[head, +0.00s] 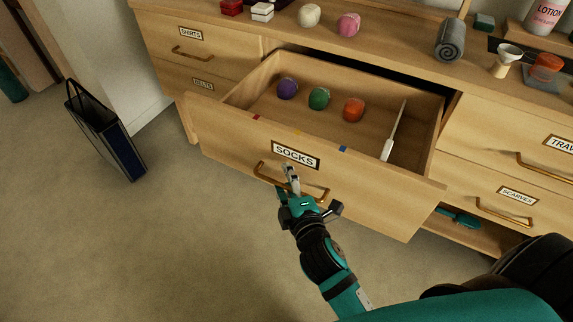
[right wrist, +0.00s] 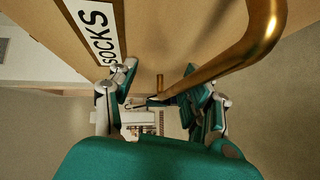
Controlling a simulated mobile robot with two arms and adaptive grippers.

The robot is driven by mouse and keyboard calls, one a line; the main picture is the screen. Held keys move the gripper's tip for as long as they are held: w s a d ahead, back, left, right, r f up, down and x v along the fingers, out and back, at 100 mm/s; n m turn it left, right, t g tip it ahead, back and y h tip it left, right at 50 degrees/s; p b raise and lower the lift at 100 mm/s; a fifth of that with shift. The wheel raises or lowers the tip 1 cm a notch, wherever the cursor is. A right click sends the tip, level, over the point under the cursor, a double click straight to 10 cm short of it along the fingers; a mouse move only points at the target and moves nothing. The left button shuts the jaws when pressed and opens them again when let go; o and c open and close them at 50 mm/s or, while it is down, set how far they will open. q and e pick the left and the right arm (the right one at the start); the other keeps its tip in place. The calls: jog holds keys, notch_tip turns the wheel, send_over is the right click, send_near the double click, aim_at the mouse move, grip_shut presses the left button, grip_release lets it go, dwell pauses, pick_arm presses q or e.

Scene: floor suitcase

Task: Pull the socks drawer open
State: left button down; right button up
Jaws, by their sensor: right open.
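The socks drawer (head: 225,132) stands pulled well out of the wooden dresser, its inside showing. Its front carries a SOCKS label (head: 295,155), also seen in the right wrist view (right wrist: 96,28), and a brass bar handle (head: 262,171). My right gripper (head: 291,176) is at the drawer front, just below the label and at the handle's middle. In the right wrist view the fingers (right wrist: 158,88) are apart, with the handle (right wrist: 243,48) running close past the right-hand finger. I cannot tell whether they touch. My left gripper is not in view.
The dresser top (head: 395,50) bears several small items. A dark bag (head: 108,132) stands on the floor at left; the carpet between is clear.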

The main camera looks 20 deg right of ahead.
jog(key=o, duration=0.8)
jog(key=shift+t, duration=0.3)
jog(key=r, duration=0.5)
jog(key=w+r, duration=0.1)
jog(key=r, duration=0.1)
jog(key=shift+d+r, duration=0.1)
jog(key=shift+r, duration=0.1)
jog(key=shift+o, duration=0.3)
jog(key=shift+s+r, duration=0.15)
jog(key=shift+r, duration=0.4)
jog(key=shift+s+r, duration=0.1)
jog(key=shift+s, duration=0.05)
jog(key=c, duration=0.7)
jog(key=shift+s, duration=0.3)
jog(key=shift+c, duration=0.8)
jog(key=shift+w+f, duration=0.2)
jog(key=shift+f, duration=0.1)
